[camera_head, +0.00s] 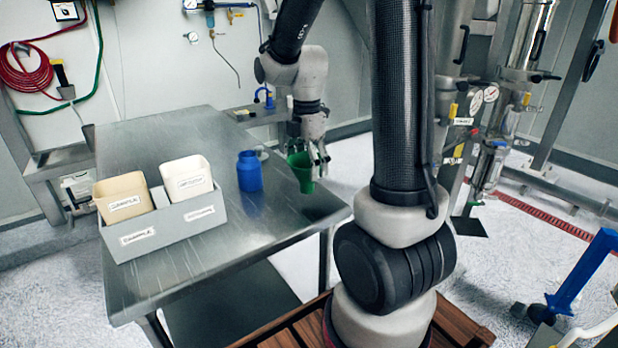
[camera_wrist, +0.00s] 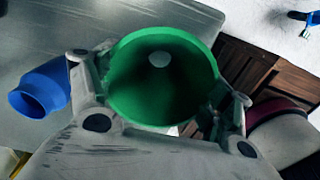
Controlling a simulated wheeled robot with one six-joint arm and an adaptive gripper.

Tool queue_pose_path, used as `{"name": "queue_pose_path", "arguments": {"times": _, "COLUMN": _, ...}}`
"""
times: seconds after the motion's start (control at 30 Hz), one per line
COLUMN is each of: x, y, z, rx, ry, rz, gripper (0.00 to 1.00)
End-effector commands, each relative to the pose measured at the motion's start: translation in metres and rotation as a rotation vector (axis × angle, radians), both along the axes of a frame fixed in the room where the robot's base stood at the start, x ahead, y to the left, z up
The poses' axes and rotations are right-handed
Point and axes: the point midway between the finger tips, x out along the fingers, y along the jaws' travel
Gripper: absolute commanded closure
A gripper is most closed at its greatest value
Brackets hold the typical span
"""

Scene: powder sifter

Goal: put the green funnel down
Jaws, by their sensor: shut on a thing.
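The green funnel (camera_head: 302,172) is held between the fingers of my gripper (camera_head: 308,158), above the right part of the steel table (camera_head: 200,255). In the wrist view I look down into the funnel's wide mouth (camera_wrist: 163,80), with a finger of my gripper (camera_wrist: 163,110) on each side of it. A pale spot shows at the funnel's bottom. The head view does not let me tell whether its spout touches the table.
A blue bottle (camera_head: 249,172) stands left of the funnel; it also shows in the wrist view (camera_wrist: 40,88). A grey holder (camera_head: 165,228) with two labelled cream tubs (camera_head: 122,198) stands on the table's left. Bare tabletop lies in front of the bottle.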

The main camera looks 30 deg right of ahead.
Motion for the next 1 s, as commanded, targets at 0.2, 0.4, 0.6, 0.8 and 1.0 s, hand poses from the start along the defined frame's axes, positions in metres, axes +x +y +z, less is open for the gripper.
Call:
{"name": "queue_pose_path", "arguments": {"times": 0.2, "x": -0.001, "y": 0.000, "z": -0.031, "rx": 0.000, "ry": 0.003, "rz": 0.000, "gripper": 0.44}}
{"name": "queue_pose_path", "arguments": {"times": 0.4, "x": 0.000, "y": 0.000, "z": -0.033, "rx": 0.000, "ry": 0.000, "rz": 0.000, "gripper": 0.44}}
{"name": "queue_pose_path", "arguments": {"times": 0.6, "x": -0.001, "y": 0.000, "z": -0.036, "rx": 0.000, "ry": 0.002, "rz": 0.000, "gripper": 0.44}}
{"name": "queue_pose_path", "arguments": {"times": 0.8, "x": 0.000, "y": 0.000, "z": -0.036, "rx": 0.000, "ry": 0.001, "rz": 0.000, "gripper": 0.00}}
{"name": "queue_pose_path", "arguments": {"times": 1.0, "x": 0.000, "y": 0.000, "z": -0.036, "rx": 0.000, "ry": 0.001, "rz": 0.000, "gripper": 0.00}}
